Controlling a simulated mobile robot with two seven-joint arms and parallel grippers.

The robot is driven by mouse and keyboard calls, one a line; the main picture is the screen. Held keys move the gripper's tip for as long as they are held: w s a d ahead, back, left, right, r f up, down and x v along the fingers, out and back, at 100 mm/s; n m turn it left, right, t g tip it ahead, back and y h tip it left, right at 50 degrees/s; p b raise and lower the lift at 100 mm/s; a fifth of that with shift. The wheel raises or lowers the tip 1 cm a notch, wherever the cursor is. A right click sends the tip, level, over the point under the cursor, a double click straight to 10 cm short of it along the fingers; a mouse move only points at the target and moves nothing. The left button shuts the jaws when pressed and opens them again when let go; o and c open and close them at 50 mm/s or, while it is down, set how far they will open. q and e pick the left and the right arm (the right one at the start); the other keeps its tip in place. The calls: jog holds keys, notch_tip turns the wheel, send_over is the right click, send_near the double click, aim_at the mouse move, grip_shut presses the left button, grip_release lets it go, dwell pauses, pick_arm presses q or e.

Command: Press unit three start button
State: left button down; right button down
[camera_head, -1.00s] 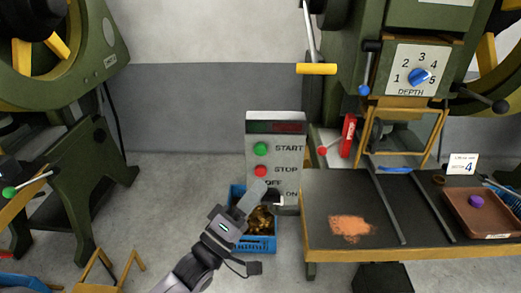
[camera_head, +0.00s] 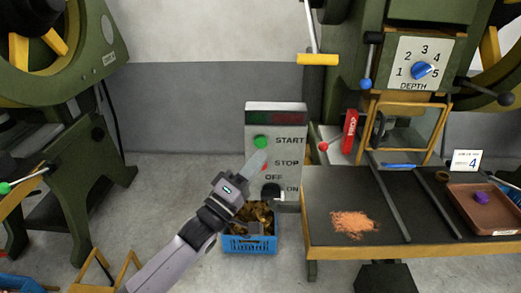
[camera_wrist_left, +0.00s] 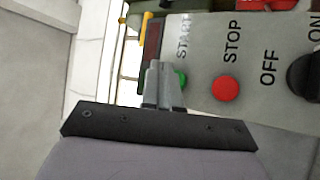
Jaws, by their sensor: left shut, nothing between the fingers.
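A grey control box (camera_head: 257,122) stands in the middle of the head view, with a dark display strip at its top. Its green START button (camera_head: 261,142) sits above the red STOP button (camera_head: 264,167), which is partly hidden by my gripper. My left gripper (camera_head: 259,157) is shut and empty, its fingertips pointing up just below the green button. In the left wrist view the fingertips (camera_wrist_left: 155,72) overlap the edge of the green button (camera_wrist_left: 181,79); I cannot tell whether they touch it. The red button (camera_wrist_left: 226,89) is beside them. My right gripper is not in view.
A black OFF/ON knob (camera_head: 271,191) is low on the box. A blue crate (camera_head: 240,243) of copper pieces stands below. A dark workbench (camera_head: 330,188) with copper-coloured granules and a card marked 4 (camera_head: 467,160) is at right. Green machines flank both sides.

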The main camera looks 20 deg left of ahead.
pick_arm(q)
jog(key=shift+w+a, duration=0.25)
jog(key=shift+w, duration=0.7)
jog(key=shift+b, duration=0.3)
dwell(1.1)
jog(key=shift+w+a, duration=0.1)
jog(key=shift+w, duration=0.3)
jog(key=shift+w+a+b, duration=0.15)
jog(key=shift+w+b, duration=0.2)
jog(key=shift+w, duration=0.1)
dwell(0.5)
jog(key=shift+s+r, duration=0.1)
dwell(0.4)
jog(key=shift+s+d+p, duration=0.2)
jog(key=shift+s+p, duration=0.45)
jog(key=shift+s, duration=0.1)
